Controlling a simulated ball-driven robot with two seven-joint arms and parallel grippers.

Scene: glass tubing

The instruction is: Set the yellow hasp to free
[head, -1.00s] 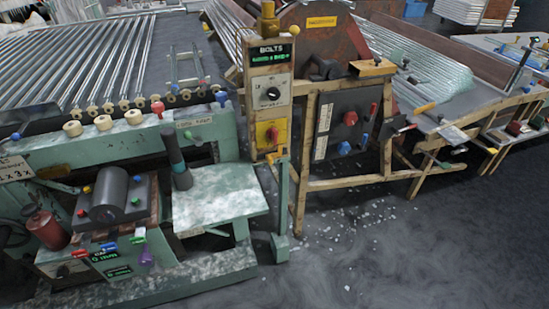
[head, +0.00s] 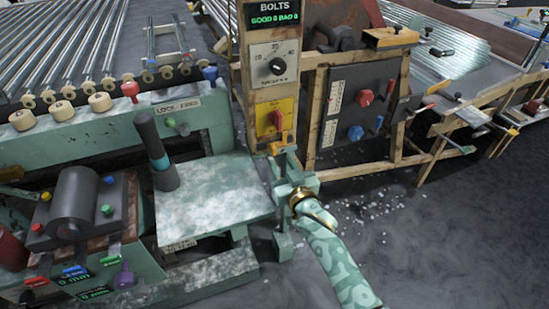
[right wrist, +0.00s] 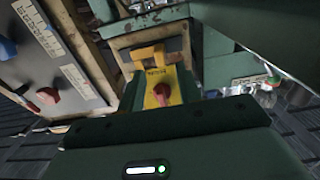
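The yellow hasp (head: 274,148) is a small yellow piece at the foot of the bolts post, just below a yellow panel (head: 289,108) with a red switch. In the right wrist view the yellow hasp (right wrist: 148,56) shows beyond the panel's lettered edge. Its setting cannot be read. My right gripper (head: 289,163) is just below and right of the hasp in the head view, partly merging with a green upright. In the right wrist view my gripper's green fingers (right wrist: 161,88) stand apart, with the panel showing between them. It holds nothing visible. My left gripper is out of view.
A green bench plate (head: 215,205) with a dark upright handle stands left of the post. A dark panel (head: 345,118) with red and blue knobs is on the right in a wooden frame. Open floor (head: 440,230) with scattered shards lies at lower right.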

